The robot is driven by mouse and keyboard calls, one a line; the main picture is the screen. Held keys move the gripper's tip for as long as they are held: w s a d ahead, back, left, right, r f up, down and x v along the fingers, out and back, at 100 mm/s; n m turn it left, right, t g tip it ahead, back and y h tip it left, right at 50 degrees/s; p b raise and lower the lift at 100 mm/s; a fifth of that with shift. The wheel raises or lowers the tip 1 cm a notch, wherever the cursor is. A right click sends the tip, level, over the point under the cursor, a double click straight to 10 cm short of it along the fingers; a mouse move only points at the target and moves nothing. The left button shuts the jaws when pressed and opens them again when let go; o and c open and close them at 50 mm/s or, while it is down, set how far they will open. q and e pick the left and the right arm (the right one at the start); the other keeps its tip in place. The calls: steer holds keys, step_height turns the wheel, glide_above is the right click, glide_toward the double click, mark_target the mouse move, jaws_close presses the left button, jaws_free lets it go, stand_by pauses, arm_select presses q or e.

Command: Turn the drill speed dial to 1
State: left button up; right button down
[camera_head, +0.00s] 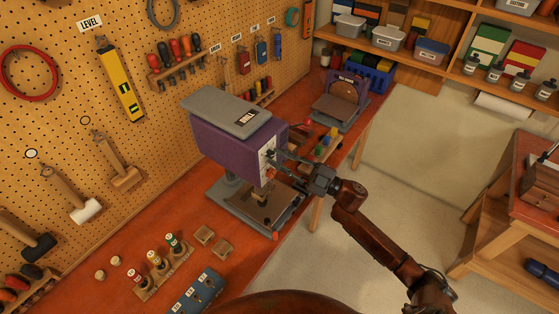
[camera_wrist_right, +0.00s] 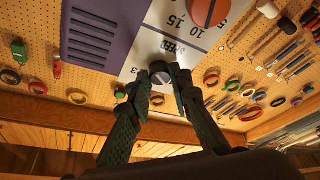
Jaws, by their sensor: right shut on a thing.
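The drill press has a purple head (camera_head: 222,143) with a grey top and stands on the red-brown bench. Its white front panel (camera_head: 266,160) faces right. In the right wrist view the panel (camera_wrist_right: 150,40) carries an orange-red knob (camera_wrist_right: 207,10) by the numbers 5, 10 and 15. Below it is lettering that seems to read SPEED, then the small grey speed dial (camera_wrist_right: 159,70). My right gripper (camera_head: 284,162) reaches the panel from the right. In the wrist view its fingers (camera_wrist_right: 165,80) are closed around the dial. The dial's pointer and setting are unreadable. My left gripper is out of view.
The drill's grey base and table (camera_head: 262,205) lie below my right gripper. A purple sanding machine (camera_head: 340,105) stands farther along the bench. Colored pegs (camera_head: 155,262) and a blue box (camera_head: 198,292) sit at the near end. Open floor lies to the right.

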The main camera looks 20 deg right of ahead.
steer(key=shift+n, duration=0.4)
steer(key=c, duration=1.8)
jaws_free()
steer(key=shift+o, duration=0.2)
steer(key=v, duration=1.2)
steer(key=shift+w+d+r, duration=0.1)
steer(key=shift+w+d, duration=0.05)
steer(key=shift+d, duration=0.05)
